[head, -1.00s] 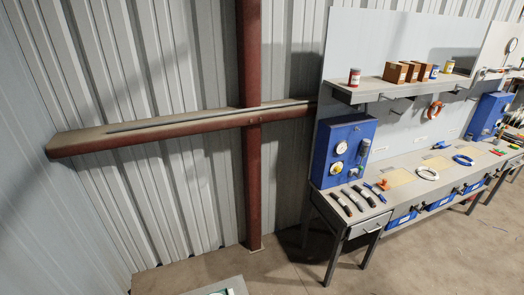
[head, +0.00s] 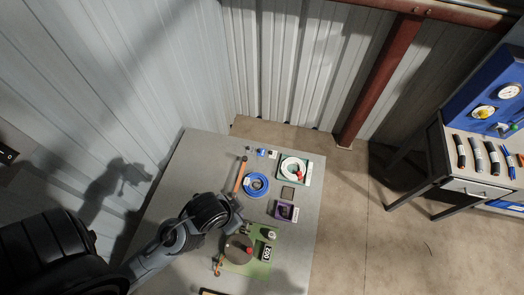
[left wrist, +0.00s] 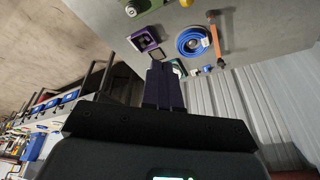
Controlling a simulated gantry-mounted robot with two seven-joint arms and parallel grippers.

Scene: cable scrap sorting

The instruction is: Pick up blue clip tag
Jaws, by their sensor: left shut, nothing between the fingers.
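A small blue item (head: 261,152), which looks like the blue clip tag, lies at the far end of the grey table (head: 205,150), among other small pieces. In the left wrist view small pieces (left wrist: 207,69) lie beyond the blue cable coil (left wrist: 192,42); which is the tag is too small to tell. My left gripper (left wrist: 164,66) is shut and empty in the left wrist view, its dark fingers over the table. In the head view my left arm reaches over the table's left side, with its fingertips hard to make out. My right gripper is not in view.
Near the tag are an orange-handled tool (head: 241,174), the blue coil (head: 256,185) and a white coil (head: 293,162) in a green-edged tray. A purple holder (head: 285,211) and a green mat (head: 258,268) with a brown disc lie nearer. A corrugated wall stands left.

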